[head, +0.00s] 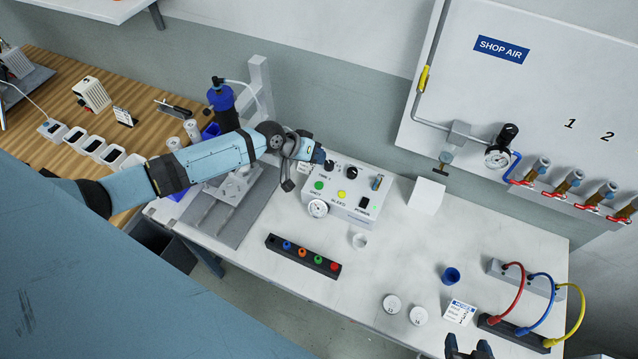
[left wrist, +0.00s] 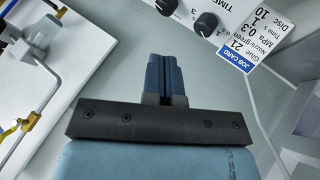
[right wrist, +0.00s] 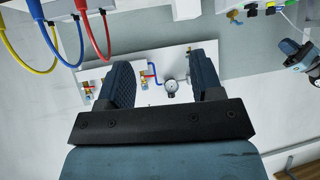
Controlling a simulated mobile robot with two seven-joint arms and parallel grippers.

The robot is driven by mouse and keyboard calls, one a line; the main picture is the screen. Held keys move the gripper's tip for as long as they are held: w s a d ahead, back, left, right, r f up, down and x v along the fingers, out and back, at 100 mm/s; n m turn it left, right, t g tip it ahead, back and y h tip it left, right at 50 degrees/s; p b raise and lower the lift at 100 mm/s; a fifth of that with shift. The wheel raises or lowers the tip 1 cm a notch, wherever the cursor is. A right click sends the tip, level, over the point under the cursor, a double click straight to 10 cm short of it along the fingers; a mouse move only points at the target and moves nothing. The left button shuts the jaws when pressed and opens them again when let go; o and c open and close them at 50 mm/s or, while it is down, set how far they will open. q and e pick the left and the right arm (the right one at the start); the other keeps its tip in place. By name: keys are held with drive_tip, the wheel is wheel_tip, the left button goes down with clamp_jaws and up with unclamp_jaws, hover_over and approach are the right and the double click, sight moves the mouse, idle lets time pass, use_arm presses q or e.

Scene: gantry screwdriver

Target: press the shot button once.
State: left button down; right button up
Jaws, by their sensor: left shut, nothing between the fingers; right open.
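The white control box (head: 343,190) stands on the white bench. Its top carries a green button (head: 319,185) at the left, a yellow button (head: 341,194) marked BLEED, a black POWER switch (head: 365,205), dark knobs and a gauge (head: 318,208) on the front. The label by the green button is too small to read surely. My left gripper (head: 318,155) is shut and empty, above the box's back left corner. In the left wrist view its fingers (left wrist: 166,75) are together, near a black knob (left wrist: 206,23). My right gripper (head: 468,346) is open and empty at the bench's front; its fingers (right wrist: 160,85) are apart.
A black rack (head: 303,257) with coloured tips and a small white cup (head: 360,241) stand in front. A blue cup (head: 451,275) and coloured hoses (head: 543,277) are at the right.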

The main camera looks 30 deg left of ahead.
use_arm(q)
drive_tip(key=shift+f, duration=0.1)
drive_tip(key=b, duration=0.7)
hover_over(318, 183)
wheel_tip(318, 183, down, 8)
drive_tip(key=shift+r, duration=0.15)
drive_tip(key=shift+f, duration=0.45)
drive_tip(key=shift+s, duration=0.1)
idle(0.6)
drive_tip(key=shift+f, duration=0.15)
idle(0.4)
drive_tip(key=shift+f+b, duration=0.25)
drive_tip(key=shift+b, duration=0.15)
